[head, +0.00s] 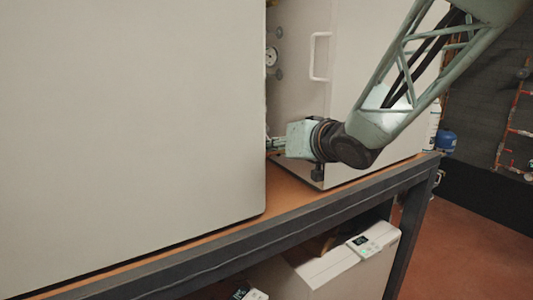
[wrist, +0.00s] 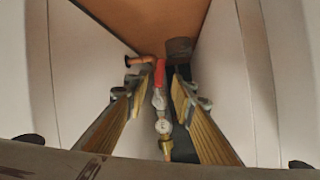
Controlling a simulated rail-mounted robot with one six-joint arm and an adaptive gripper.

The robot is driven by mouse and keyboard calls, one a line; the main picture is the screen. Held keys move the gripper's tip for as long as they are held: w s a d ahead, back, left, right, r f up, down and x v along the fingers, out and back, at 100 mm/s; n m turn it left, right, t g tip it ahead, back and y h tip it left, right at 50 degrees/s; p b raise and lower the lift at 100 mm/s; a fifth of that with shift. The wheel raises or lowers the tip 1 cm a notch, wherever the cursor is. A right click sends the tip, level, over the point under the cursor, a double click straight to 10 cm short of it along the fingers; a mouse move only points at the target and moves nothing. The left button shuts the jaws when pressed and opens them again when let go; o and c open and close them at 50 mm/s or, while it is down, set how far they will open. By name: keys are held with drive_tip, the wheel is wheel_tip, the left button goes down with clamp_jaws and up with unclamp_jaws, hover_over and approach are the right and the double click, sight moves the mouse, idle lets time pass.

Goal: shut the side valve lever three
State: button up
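My gripper (wrist: 158,77) is open in the wrist view, its two fingers on either side of a narrow gap between two pale panels. A red part (wrist: 160,70), apparently a valve lever, shows between the fingertips. Below it in the picture is a round gauge-like fitting (wrist: 160,99), with another and a brass end under it. I cannot tell whether the fingers touch the red part, or which lever is number three. In the head view my gripper (head: 275,147) is at the gap between two cabinets, its tips partly hidden by the left cabinet.
The large pale left cabinet (head: 130,130) and the right cabinet (head: 345,165) with a white handle (head: 319,57) wall in the gap. A gauge (head: 270,57) sits deeper inside. A copper pipe (wrist: 138,60) lies just beyond the left finger. The bench edge (head: 330,209) runs below.

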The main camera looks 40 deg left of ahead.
drive_tip(key=shift+b+x, duration=1.25)
drive_tip(key=shift+x, duration=2.75)
clamp_jaws()
